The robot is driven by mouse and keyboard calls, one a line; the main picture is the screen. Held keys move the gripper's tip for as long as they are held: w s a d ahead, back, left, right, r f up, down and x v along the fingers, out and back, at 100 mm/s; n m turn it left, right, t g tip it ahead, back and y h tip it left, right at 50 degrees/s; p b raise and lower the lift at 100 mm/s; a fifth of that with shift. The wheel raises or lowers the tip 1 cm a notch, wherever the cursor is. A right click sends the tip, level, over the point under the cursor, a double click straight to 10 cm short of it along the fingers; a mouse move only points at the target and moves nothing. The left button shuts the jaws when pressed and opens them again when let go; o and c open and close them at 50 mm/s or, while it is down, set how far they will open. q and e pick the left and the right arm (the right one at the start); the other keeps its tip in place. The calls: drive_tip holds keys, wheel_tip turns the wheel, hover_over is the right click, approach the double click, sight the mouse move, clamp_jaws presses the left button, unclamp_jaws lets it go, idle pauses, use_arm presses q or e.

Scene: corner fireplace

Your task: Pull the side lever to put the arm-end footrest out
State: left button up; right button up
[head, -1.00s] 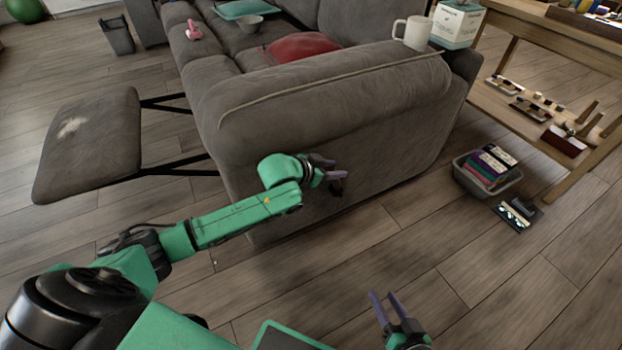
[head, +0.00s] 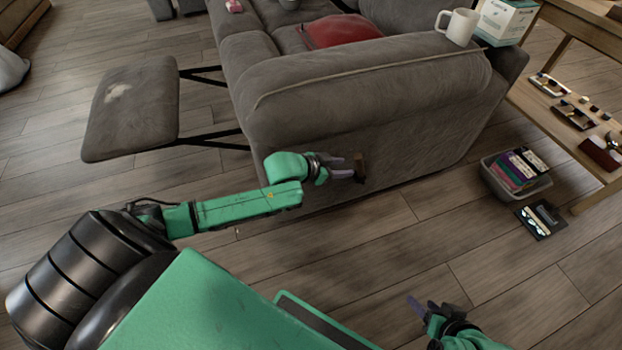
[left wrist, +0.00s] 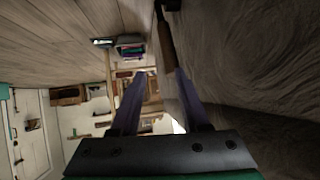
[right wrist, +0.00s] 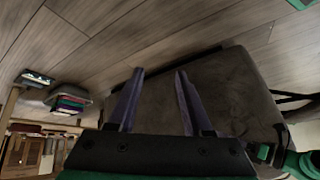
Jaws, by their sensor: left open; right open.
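The grey sofa (head: 400,110) stands with its arm end facing me. The footrest (head: 130,105) is out at the left, a padded panel held off the sofa by two dark struts. The brown side lever (head: 361,167) is on the outer side of the sofa arm; it also shows in the left wrist view (left wrist: 165,38). My left gripper (head: 348,167) is open, its fingertips close to the lever. The lever lies near one fingertip; I cannot tell if they touch. My right gripper (head: 425,303) is open and empty above the floor, away from the sofa.
A grey bin (head: 515,180) with coloured items and a dark tray (head: 541,219) are on the floor at right, beside a wooden table (head: 560,120). A white mug (head: 458,25) and a box (head: 507,20) are at the sofa's far corner. The front floor is clear.

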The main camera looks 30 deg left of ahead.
drive_tip(key=shift+s+d+r+g+h+p, duration=1.4)
drive_tip(key=shift+s+d+r, duration=0.9)
drive_tip(key=shift+d, duration=0.9)
use_arm(q)
drive_tip(key=s+a+p, duration=0.4)
drive_tip(key=s, duration=0.4)
drive_tip(key=shift+s+a, duration=0.35)
drive_tip(key=shift+a, duration=0.05)
use_arm(e)
wheel_tip(320, 180, down, 10)
drive_tip(key=d+m+g, duration=0.1)
drive_tip(key=shift+w, duration=0.15)
drive_tip(key=shift+d, duration=0.1)
use_arm(q)
drive_tip(key=shift+p, duration=0.35)
use_arm(e)
drive_tip(key=shift+r, duration=0.2)
